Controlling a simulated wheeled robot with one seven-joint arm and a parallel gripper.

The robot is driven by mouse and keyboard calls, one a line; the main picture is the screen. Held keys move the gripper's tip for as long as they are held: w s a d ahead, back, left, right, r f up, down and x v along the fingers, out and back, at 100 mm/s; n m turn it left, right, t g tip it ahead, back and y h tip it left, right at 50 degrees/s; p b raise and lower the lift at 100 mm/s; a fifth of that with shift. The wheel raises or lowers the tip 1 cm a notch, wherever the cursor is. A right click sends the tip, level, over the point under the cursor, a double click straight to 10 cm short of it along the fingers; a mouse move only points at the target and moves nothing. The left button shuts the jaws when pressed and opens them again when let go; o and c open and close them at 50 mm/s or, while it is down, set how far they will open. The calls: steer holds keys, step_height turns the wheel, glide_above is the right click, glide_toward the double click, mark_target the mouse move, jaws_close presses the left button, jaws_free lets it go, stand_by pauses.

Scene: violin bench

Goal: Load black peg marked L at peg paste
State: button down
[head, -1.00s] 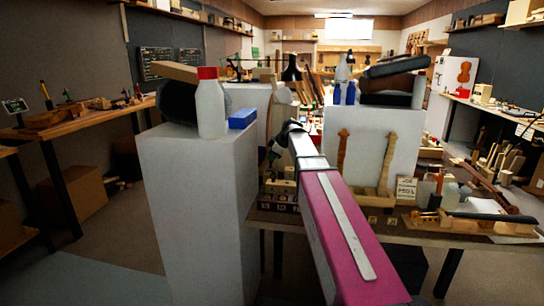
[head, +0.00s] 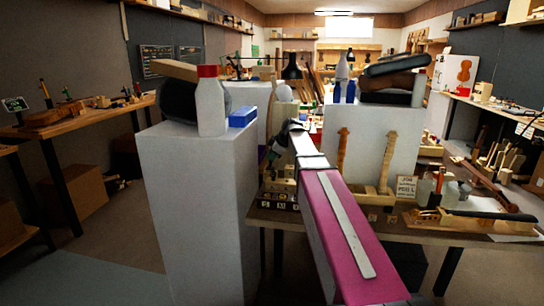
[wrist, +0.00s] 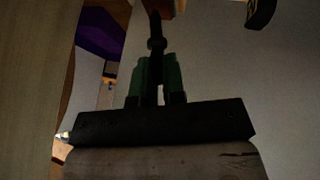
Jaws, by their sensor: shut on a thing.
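My gripper (wrist: 158,85) has green fingers, shut on a slim dark peg (wrist: 157,38) that points away from the wrist camera. The peg's L mark does not show. In the head view my gripper (head: 276,153) is small and dark, above the stepped wooden block with lettered tags (head: 280,188) on the bench. The peg cannot be made out there. A small sign (head: 406,187), seemingly reading "PEG L", stands on the bench to the right. I cannot pick out the peg paste for certain.
A tall white pedestal (head: 200,205) with a red-capped white bottle (head: 210,105) stands close left of my arm. Two upright violin necks (head: 387,165) stand on the bench (head: 460,233) to the right. A metal pot (head: 464,192) stands farther right.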

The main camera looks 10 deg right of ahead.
steer(key=shift+r, duration=3.5)
